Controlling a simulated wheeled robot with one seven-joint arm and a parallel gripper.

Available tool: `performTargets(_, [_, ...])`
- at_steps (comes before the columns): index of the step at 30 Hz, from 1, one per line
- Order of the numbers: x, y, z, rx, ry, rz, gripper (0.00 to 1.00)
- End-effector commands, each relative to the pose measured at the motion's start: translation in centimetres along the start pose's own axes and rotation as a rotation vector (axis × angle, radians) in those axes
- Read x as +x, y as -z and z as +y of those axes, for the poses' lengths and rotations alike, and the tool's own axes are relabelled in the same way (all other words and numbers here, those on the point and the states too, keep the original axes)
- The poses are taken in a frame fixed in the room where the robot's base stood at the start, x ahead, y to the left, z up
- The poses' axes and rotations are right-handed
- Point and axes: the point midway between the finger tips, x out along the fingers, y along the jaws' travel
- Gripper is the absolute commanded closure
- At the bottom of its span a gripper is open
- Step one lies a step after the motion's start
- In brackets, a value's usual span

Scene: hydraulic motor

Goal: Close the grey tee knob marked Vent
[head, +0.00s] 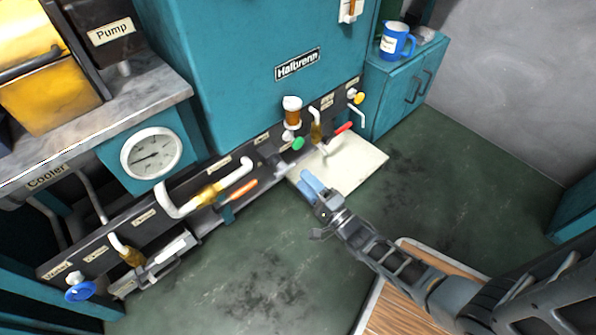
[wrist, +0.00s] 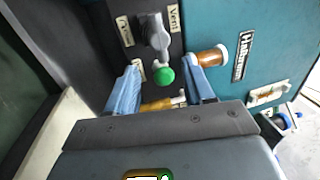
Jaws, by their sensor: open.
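The grey tee knob (wrist: 154,36) sits on the dark panel next to the Vent label (wrist: 174,17) in the wrist view, beyond my fingertips. In the head view the grey knob (head: 268,156) shows small on the panel, left of the green knob (head: 298,143). My gripper (head: 311,184) is open and empty, its blue fingers pointing at the panel. In the wrist view my gripper (wrist: 162,73) has the green knob (wrist: 163,75) framed between its fingers; I cannot tell the distance. The tee knob looks clear of both fingers.
An amber sight glass (head: 292,112) stands out above the green knob. A red lever (head: 343,127), an orange lever (head: 243,189) and white pipes (head: 236,173) project from the panel. A pale tray (head: 362,165) lies on the floor below. The open floor is clear.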

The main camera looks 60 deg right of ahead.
Motion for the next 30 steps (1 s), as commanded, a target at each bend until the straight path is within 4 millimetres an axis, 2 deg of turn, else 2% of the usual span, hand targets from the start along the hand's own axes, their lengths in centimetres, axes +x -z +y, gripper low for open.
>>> performTargets(3, [-1.6,0.0,0.0,0.0,-0.002,0.0,0.48])
performTargets(6, [-2.2,0.0,0.0,0.0,-0.001,0.001,0.48])
performTargets(26, [-2.5,0.0,0.0,-0.002,-0.001,0.001,0.48])
performTargets(30, [-3.5,0.1,-0.6,-0.067,-0.015,-0.014,0.48])
